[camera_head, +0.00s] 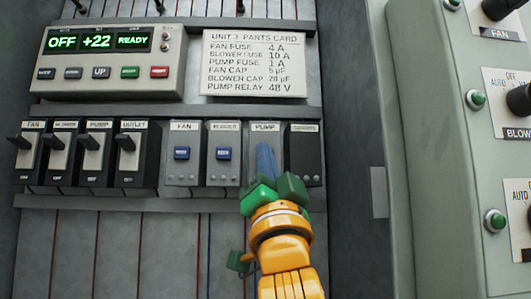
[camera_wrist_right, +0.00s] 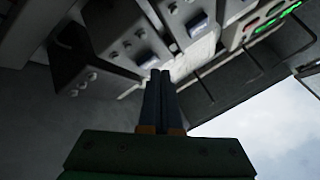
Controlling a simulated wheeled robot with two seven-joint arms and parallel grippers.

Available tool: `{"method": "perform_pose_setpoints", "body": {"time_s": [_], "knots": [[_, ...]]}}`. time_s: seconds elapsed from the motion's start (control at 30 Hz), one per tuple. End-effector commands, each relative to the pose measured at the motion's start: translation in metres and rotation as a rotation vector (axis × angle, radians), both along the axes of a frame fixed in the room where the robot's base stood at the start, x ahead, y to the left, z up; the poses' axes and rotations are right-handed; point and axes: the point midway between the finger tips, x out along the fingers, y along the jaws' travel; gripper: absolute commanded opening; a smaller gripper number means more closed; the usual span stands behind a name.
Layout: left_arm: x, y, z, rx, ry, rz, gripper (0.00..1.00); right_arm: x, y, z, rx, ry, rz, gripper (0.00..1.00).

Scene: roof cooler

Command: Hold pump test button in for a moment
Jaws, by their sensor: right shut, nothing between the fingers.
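The pump relay module (camera_head: 265,128) is the third grey module in the right half of the lower row, labelled PUMP. My right gripper (camera_head: 264,148) is in front of it, with its blue fingers shut together and empty. The fingers and green gripper body cover most of the module's face, so its test button is hidden in the head view. In the right wrist view the shut fingers (camera_wrist_right: 160,76) point toward the row of modules. I cannot tell whether the tips touch anything. My left gripper is not in view.
The fan relay (camera_head: 183,140) and blower relay (camera_head: 223,140) stand left of the pump module, with a dark module (camera_head: 305,150) close on its right. Several breakers (camera_head: 95,155) are farther left. The controller (camera_head: 108,62) and parts card (camera_head: 255,62) are above.

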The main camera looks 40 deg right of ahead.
Motion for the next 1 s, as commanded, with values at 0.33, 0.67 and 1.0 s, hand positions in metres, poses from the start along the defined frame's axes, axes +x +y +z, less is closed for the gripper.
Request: {"method": "perform_pose_setpoints", "body": {"time_s": [0.33, 0.67, 1.0], "knots": [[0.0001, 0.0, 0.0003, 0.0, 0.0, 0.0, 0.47, 0.0014, -0.0007, 0.0, -0.001, 0.0, -0.001, 0.0], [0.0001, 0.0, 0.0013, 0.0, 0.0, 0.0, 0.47, 0.0043, -0.0025, 0.0003, 0.0, 0.0, 0.0, 0.0], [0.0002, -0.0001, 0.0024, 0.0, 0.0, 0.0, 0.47, 0.0079, -0.0048, 0.0001, 0.001, 0.001, 0.0, 0.0]]}}
